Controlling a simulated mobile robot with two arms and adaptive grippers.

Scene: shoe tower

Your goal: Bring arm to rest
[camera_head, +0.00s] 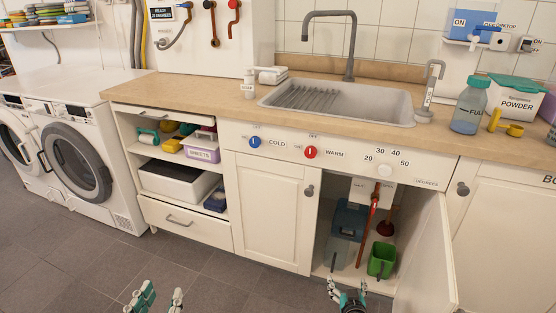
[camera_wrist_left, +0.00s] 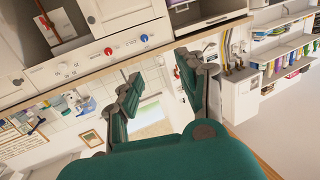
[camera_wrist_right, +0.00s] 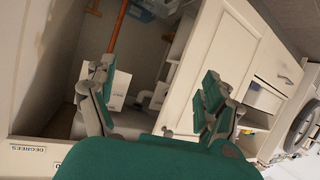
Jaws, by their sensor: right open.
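My left gripper (camera_head: 158,299) shows at the bottom edge of the head view, above the dark tiled floor and in front of the cabinets. Its green-padded fingers stand apart with nothing between them; it also shows in the left wrist view (camera_wrist_left: 158,85). My right gripper (camera_head: 348,292) is at the bottom of the head view, in front of the open under-sink cabinet (camera_head: 322,225). In the right wrist view its fingers (camera_wrist_right: 157,78) are spread and empty, with the cabinet interior and a white cabinet door beyond them. Most of both arms is out of the head view.
The open cabinet door (camera_head: 428,262) juts out right of my right gripper. A green bucket (camera_head: 382,260) and a red plunger (camera_head: 386,227) stand inside the cabinet. The wooden counter (camera_head: 190,93) holds the sink (camera_head: 345,105). Washing machines (camera_head: 80,160) stand left. Floor (camera_head: 90,265) at lower left is clear.

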